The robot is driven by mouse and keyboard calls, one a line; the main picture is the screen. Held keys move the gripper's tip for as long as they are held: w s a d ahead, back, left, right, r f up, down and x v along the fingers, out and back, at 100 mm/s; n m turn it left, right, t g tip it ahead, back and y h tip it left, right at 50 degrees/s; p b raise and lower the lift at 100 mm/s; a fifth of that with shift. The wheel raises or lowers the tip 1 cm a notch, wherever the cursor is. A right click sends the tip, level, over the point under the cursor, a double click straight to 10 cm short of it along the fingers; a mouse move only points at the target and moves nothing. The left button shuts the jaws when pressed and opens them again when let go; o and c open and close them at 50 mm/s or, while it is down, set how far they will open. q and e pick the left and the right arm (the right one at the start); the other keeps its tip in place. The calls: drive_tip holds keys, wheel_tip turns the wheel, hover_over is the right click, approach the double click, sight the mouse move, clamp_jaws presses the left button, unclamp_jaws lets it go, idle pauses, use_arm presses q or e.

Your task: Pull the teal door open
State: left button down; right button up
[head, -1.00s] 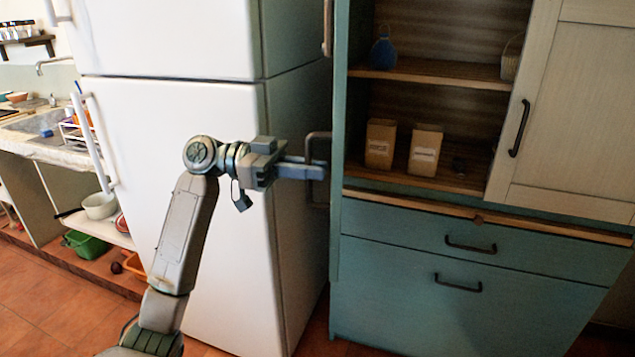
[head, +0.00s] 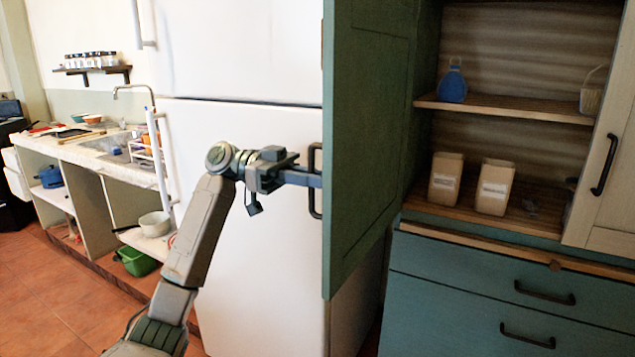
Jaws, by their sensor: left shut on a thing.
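The teal door (head: 365,150) stands swung open at the left side of the cabinet, and its inner panel faces me. Its dark bar handle (head: 313,200) sticks out to the left of the door's near edge. My left gripper (head: 307,179) comes in from the left and is shut on this handle. The fingertips are partly hidden at the door's edge. My right gripper is not in view.
The open cabinet shows shelves (head: 500,108) with a blue bottle (head: 453,83) and two paper bags (head: 445,180). A pale door (head: 612,150) covers its right part. A white fridge (head: 245,130) stands behind my arm. Open floor (head: 60,285) lies at left.

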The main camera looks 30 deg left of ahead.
use_arm(q)
drive_tip(key=c, duration=1.6)
unclamp_jaws()
drive_tip(key=shift+a, duration=0.1)
